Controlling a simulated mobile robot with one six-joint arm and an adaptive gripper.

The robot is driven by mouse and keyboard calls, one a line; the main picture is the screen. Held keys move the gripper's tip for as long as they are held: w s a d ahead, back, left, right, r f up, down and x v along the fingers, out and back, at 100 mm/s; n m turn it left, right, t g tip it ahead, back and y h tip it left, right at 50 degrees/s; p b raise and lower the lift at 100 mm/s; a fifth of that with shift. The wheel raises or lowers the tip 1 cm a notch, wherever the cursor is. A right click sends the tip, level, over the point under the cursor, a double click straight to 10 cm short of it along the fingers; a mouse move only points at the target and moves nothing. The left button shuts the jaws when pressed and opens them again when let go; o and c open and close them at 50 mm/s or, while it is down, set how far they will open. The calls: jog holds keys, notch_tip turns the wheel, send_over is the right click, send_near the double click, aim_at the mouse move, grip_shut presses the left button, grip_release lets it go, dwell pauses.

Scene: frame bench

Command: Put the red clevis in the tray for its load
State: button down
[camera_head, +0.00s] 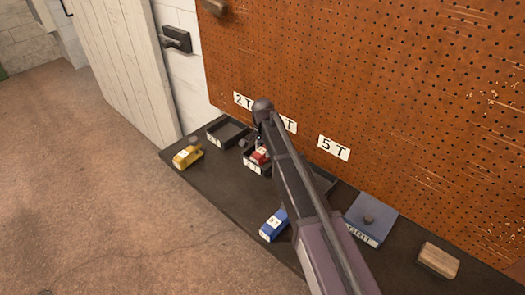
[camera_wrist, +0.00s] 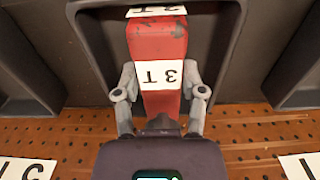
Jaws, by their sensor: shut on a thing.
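The red clevis (camera_head: 260,155) is at the middle dark tray (camera_head: 251,168) on the bench. In the wrist view the red clevis (camera_wrist: 157,42) carries a white "3 T" label and lies within the tray's walls (camera_wrist: 226,50). My gripper (camera_wrist: 160,88) is shut on it, one finger on each side. I cannot tell whether the clevis touches the tray floor. In the head view my arm hides part of the tray and most of the middle wall label (camera_head: 289,124), of which a "T" shows.
A "2T" label (camera_head: 243,100) is above the left tray (camera_head: 226,133); a "5T" label (camera_head: 334,148) is above the partly hidden right tray (camera_head: 325,180). A yellow clevis (camera_head: 187,157), blue clevis (camera_head: 273,226), blue-grey plate (camera_head: 372,208) and wooden block (camera_head: 438,260) lie on the bench.

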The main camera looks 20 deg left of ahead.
aim_at(263, 150)
jog(key=shift+c, duration=0.9)
grip_release()
notch_tip(263, 150, up, 12)
jog(key=p, duration=1.2)
jog(key=shift+r, duration=0.1)
jog(key=s+d+n, duration=0.1)
jog(key=s+d, duration=0.1)
jog(key=d, duration=1)
jog(key=s+d+n, duration=0.1)
jog(key=s+d, duration=0.2)
jog(key=d, duration=0.9)
jog(key=s+d+n, duration=0.1)
jog(key=s+d, duration=0.5)
jog(key=d, duration=0.3)
jog(key=s+d+n, duration=0.1)
jog(key=s+d, duration=0.5)
jog(key=d, duration=0.4)
jog(key=shift+d+n, duration=0.25)
jog(key=shift+n, duration=0.05)
